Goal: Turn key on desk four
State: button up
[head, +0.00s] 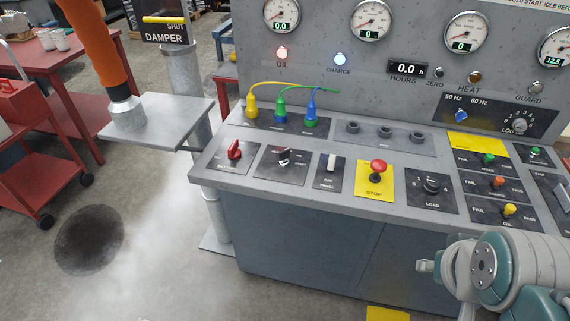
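A grey control desk (218,188) with a sloped top and an upright gauge panel fills the middle and right. No desk number is readable. A key switch (284,156) with a metal key-like piece sits on a black plate near the front left of the top; a word on the plate seems to read START. A red rotary knob (234,150) is left of it, and a white rocker switch (331,163) is right of it. My arm's teal and pale grey joint shows at the lower right, in front of the desk. My gripper's fingers do not show.
A red mushroom STOP button (378,167) stands on a yellow plate. Yellow, green and blue plugs (281,115) with cables stand behind the key. An orange pipe (97,50) and grey side shelf (155,122) are left. Red carts stand far left; the floor there is hazy.

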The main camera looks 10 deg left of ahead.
aim_at(283, 156)
jog(key=i+j, duration=0.15)
jog(key=j, duration=0.25)
jog(key=i+j, duration=0.1)
jog(key=j, duration=0.35)
jog(key=i+j, duration=0.15)
jog(key=j, duration=0.25)
jog(key=i+j, duration=0.15)
jog(key=j, duration=0.25)
